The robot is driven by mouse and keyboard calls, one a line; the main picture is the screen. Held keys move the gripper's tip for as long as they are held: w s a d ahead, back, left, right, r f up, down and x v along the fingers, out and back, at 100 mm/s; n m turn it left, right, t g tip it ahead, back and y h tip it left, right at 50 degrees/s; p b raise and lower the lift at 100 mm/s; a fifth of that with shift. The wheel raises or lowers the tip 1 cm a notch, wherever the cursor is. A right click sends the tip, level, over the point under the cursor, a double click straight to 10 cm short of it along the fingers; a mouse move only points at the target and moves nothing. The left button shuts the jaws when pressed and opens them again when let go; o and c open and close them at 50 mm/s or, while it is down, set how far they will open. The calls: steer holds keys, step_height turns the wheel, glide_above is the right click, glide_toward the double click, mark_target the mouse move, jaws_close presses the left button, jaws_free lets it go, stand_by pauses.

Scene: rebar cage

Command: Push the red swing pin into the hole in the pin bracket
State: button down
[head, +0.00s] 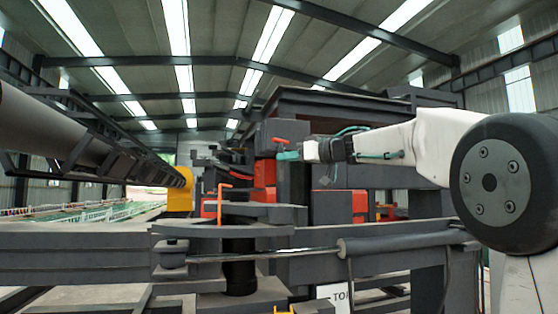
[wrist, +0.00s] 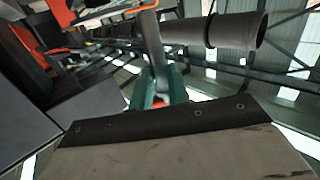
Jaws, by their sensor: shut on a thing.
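My gripper (head: 287,156), with teal fingers, reaches in from the right in the head view, in front of a dark grey block. It is shut on the red swing pin (head: 279,141), whose red end shows just above the fingers. In the wrist view, the teal fingers (wrist: 166,97) close around a small red part (wrist: 159,102), with a grey bar (wrist: 153,45) extending beyond them. The dark grey block (head: 286,129) behind the gripper may be the pin bracket; I cannot make out its hole or whether the pin is in it.
Another orange-red bent pin (head: 222,200) stands upright in a grey plate (head: 225,229) at the front. A long grey beam (head: 80,240) and a metal rod with a cylinder (head: 400,243) cross the foreground. A large pipe (head: 90,130) runs along the left.

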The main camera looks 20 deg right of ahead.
steer(key=shift+f, duration=2.85)
steer(key=shift+f, duration=3.5)
steer(key=c, duration=1.3)
jaws_free()
steer(key=shift+o, duration=0.2)
steer(key=shift+f, duration=0.15)
steer(key=v, duration=0.8)
steer(key=shift+w, duration=0.1)
